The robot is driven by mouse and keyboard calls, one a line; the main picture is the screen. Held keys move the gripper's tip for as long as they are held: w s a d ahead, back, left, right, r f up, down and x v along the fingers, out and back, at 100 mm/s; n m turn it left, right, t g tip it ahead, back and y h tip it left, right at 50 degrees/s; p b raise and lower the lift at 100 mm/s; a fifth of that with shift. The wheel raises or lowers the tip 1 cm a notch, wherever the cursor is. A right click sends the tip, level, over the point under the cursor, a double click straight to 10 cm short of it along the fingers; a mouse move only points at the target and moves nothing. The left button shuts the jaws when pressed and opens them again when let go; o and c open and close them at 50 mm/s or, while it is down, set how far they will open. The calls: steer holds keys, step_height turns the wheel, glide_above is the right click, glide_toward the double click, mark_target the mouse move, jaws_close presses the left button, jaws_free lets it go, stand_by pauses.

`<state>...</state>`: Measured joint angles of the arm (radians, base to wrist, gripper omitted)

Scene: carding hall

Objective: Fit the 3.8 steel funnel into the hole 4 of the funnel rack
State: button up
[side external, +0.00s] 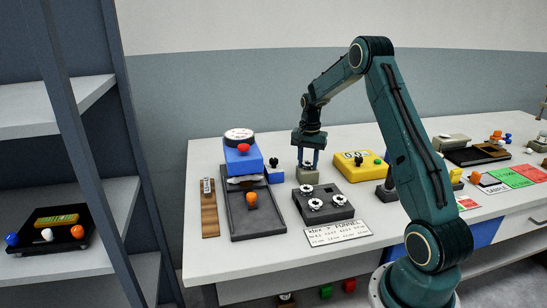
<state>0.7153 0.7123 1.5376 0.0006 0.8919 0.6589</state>
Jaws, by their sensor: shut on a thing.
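The funnel rack (341,212) is a dark grey block on the table in the side external view. Several silver ring-shaped funnels (315,204) sit in its top. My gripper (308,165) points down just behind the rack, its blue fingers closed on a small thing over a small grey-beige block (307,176). The held thing is mostly hidden between the fingers and too small to make out; I cannot tell whether it touches the block. The hole numbers and funnel sizes are not readable.
A written card (338,233) lies in front of the rack. A dark tray (257,225) with an orange-knobbed piece and a blue box (243,160) stand left. A shelf unit (60,200) rises at far left.

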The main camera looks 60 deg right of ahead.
mark_target(308, 164)
steer(key=shift+r, duration=0.1)
step_height(308, 164, up, 20)
stand_by(0.9)
steer(key=shift+s+a, duration=0.1)
stand_by(0.5)
steer(key=s+a+f, duration=0.1)
steer(key=s+a, duration=0.5)
steer(key=s, duration=0.4)
steer(key=shift+f, duration=0.15)
step_height(308, 164, down, 16)
stand_by(0.6)
steer(key=shift+d, duration=0.1)
steer(key=shift+f, duration=1.95)
